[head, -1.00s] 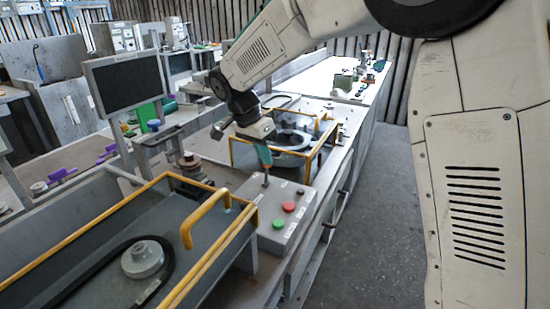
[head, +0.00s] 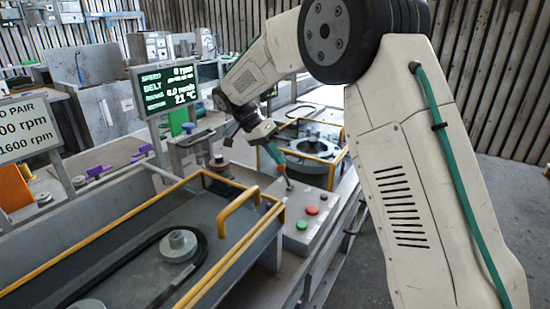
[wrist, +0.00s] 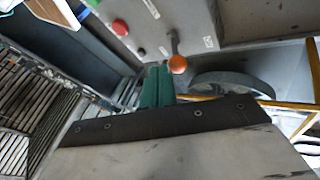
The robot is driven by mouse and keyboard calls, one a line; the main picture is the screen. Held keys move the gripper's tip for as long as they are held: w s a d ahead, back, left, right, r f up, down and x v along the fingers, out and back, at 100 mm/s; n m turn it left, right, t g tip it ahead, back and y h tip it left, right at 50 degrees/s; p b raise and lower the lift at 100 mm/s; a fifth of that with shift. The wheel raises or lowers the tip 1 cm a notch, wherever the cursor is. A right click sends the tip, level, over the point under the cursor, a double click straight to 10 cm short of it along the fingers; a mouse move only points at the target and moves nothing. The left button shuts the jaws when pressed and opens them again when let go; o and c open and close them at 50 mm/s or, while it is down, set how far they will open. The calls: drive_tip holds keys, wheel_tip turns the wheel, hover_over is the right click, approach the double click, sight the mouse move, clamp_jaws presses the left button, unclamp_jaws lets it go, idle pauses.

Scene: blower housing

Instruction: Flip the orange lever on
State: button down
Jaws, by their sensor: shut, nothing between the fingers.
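The orange lever has an orange ball knob (wrist: 178,64) on a grey stem, rising from a grey control box, in the wrist view. In the head view the lever (head: 288,182) is small, its stem leaning up and left toward my fingertips. My gripper (head: 275,155) is just above and left of it, with teal fingers shut and nothing between them. In the wrist view the fingertips (wrist: 158,80) are beside the knob, on its left. I cannot tell whether they touch it. The monitor (head: 165,87) is lit, reading 0 rpm and 21 °C.
The grey control box (head: 310,222) also carries a red button (head: 312,210) and a green button (head: 302,225). A yellow handle (head: 235,203) and yellow rails stand close on the left. A yellow-railed blower housing (head: 325,130) is behind. The floor at right is clear.

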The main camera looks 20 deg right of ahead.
drive_tip(key=shift+a+r, duration=0.1)
drive_tip(key=shift+r, duration=0.5)
drive_tip(key=s+a+v, duration=0.1)
drive_tip(key=v, duration=1.1)
drive_tip(key=shift+s, duration=0.25)
drive_tip(key=shift+r, duration=0.1)
